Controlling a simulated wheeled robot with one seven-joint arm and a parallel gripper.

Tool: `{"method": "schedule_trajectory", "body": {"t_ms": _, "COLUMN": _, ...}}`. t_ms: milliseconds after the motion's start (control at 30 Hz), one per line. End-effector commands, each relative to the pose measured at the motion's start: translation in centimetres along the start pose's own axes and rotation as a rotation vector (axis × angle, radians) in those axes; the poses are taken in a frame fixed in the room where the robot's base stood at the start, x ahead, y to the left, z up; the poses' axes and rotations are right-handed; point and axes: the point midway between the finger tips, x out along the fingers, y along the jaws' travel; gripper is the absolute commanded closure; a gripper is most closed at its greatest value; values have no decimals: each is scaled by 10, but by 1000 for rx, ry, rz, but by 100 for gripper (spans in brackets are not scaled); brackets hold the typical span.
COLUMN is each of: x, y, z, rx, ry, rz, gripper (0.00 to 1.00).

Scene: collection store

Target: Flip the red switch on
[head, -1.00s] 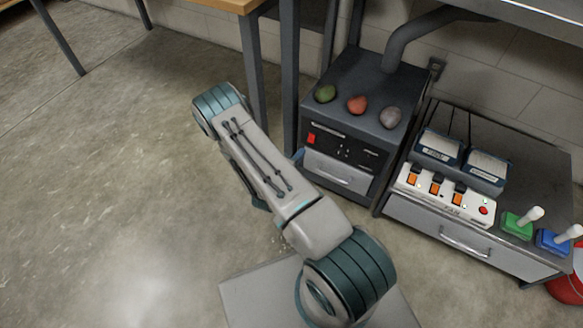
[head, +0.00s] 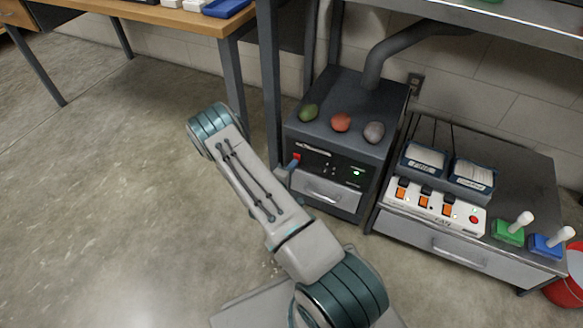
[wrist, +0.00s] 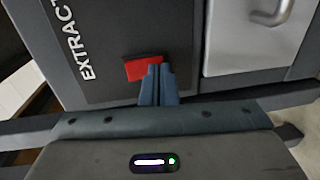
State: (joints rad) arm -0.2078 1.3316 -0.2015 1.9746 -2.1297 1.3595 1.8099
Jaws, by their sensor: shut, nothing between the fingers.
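The red switch (wrist: 143,67) is on the dark front panel of the box with the pipe, beside lettering that reads "EXTRACT". In the head view the red switch (head: 296,158) is small, at the left end of the panel. My gripper (wrist: 157,70) is shut and empty, its fingertips at the switch's lower edge and overlapping it in the wrist view. I cannot tell whether they touch. In the head view my gripper (head: 290,167) is mostly hidden behind my arm. A green light (head: 357,173) glows on the panel's right side.
Three egg-shaped stones, green (head: 308,112), red (head: 341,122) and grey (head: 374,132), sit on the box. A drawer with a handle (head: 322,196) is below the panel. To the right, a cabinet holds a white switch strip (head: 434,205) and green (head: 508,232) and blue (head: 549,246) lever boxes.

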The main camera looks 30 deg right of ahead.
Motion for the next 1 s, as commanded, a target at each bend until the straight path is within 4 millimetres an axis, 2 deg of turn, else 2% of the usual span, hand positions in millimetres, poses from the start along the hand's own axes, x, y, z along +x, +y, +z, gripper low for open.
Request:
{"method": "schedule_trajectory", "body": {"t_ms": 133, "x": -2, "y": 0, "z": 0, "rx": 1, "ry": -2, "rz": 2, "gripper": 100}}
{"method": "schedule_trajectory", "body": {"t_ms": 267, "x": -16, "y": -4, "z": -2, "rx": 0, "ry": -1, "rz": -1, "gripper": 100}}
{"method": "schedule_trajectory", "body": {"t_ms": 367, "x": -32, "y": -9, "z": -3, "rx": 0, "ry": -4, "rz": -1, "gripper": 100}}
{"method": "schedule_trajectory", "body": {"t_ms": 700, "x": -108, "y": -25, "z": -6, "rx": -3, "ry": 3, "rz": -1, "gripper": 100}}
{"method": "schedule_trajectory", "body": {"t_ms": 833, "x": -124, "y": -30, "z": -6, "rx": -1, "ry": 3, "rz": 0, "gripper": 100}}
{"method": "schedule_trajectory", "body": {"t_ms": 1000, "x": -131, "y": -33, "z": -5, "rx": 0, "ry": -1, "rz": 0, "gripper": 100}}
